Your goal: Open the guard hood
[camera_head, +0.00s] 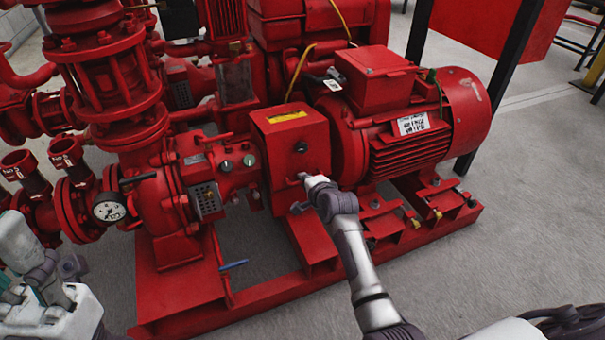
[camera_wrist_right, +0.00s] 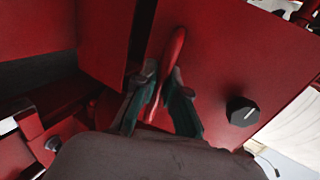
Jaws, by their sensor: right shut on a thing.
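The guard hood (camera_head: 290,140) is a red box with a yellow label on top. It stands between the pump and the motor in the head view and looks closed. Its red handle (camera_wrist_right: 168,75) shows upright in the right wrist view. My right gripper (camera_head: 304,180) is at the front of the hood, low on its face. In the right wrist view its teal fingers (camera_wrist_right: 160,95) are shut on the handle, one on each side. My left gripper (camera_head: 45,300) is low at the left edge, away from the hood; its fingers cannot be made out clearly.
The red motor (camera_head: 410,130) stands right of the hood, and the pump body (camera_head: 165,205) with knobs and a gauge (camera_head: 109,207) is at the left. The red base frame (camera_head: 270,297) runs below. The grey floor (camera_head: 500,240) in front is clear.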

